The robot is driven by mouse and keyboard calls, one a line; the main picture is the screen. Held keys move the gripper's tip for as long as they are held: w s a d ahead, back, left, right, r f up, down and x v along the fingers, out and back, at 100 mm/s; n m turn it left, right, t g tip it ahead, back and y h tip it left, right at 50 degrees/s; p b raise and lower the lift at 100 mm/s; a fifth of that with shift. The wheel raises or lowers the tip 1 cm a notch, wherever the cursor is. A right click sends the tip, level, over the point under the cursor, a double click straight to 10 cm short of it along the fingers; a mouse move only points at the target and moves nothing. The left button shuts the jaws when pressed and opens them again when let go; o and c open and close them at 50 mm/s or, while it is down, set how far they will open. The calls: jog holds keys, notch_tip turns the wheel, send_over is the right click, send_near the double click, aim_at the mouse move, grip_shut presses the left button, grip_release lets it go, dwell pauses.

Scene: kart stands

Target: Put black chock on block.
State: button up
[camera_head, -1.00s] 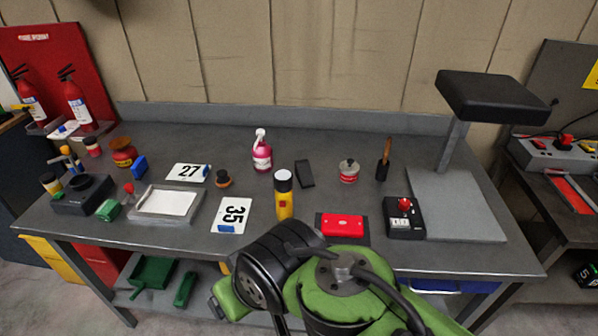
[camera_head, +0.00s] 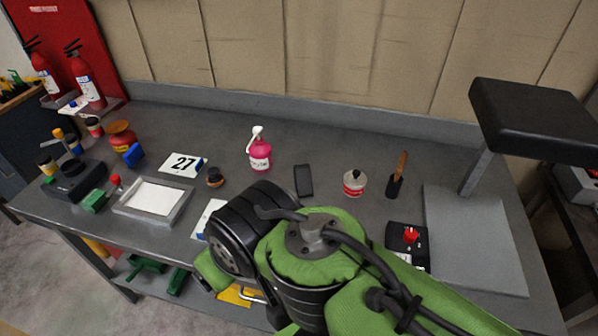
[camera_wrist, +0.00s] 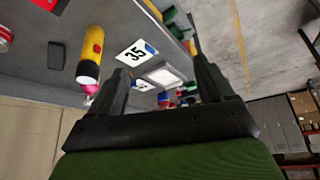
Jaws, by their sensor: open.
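The black chock (camera_head: 304,180) lies on the middle of the grey bench in the head view, right of the pink spray bottle. It also shows at the upper left of the wrist view (camera_wrist: 56,55). A blue block (camera_head: 133,155) and a green block (camera_head: 93,201) are at the left of the bench; I cannot tell which one the task's block is. My gripper (camera_wrist: 160,78) is open, with nothing between its fingers. The chock lies outside them, to the left in the wrist view. My arm hides the front middle of the bench in the head view.
A raised black pad (camera_head: 535,118) stands at the right.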

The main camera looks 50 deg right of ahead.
jog(key=w+d+r+m+h+p, duration=0.1)
jog(key=w+d+r, duration=0.1)
jog(key=w+d, duration=0.25)
jog(key=m+g+h+p, duration=0.2)
jog(key=m+p, duration=0.3)
jog(key=m, duration=0.2)
send_over(303, 174)
jog(key=s+a, duration=0.4)
notch_tip(303, 174, down, 9)
jog(key=x, duration=1.6)
jog(key=shift+s+a+f, duration=0.15)
jog(key=shift+s+f, duration=0.15)
jog(key=shift+s, duration=0.05)
jog(key=shift+r, duration=0.1)
jog(key=shift+c, duration=1)
jog(key=c, duration=1)
notch_tip(303, 174, up, 10)
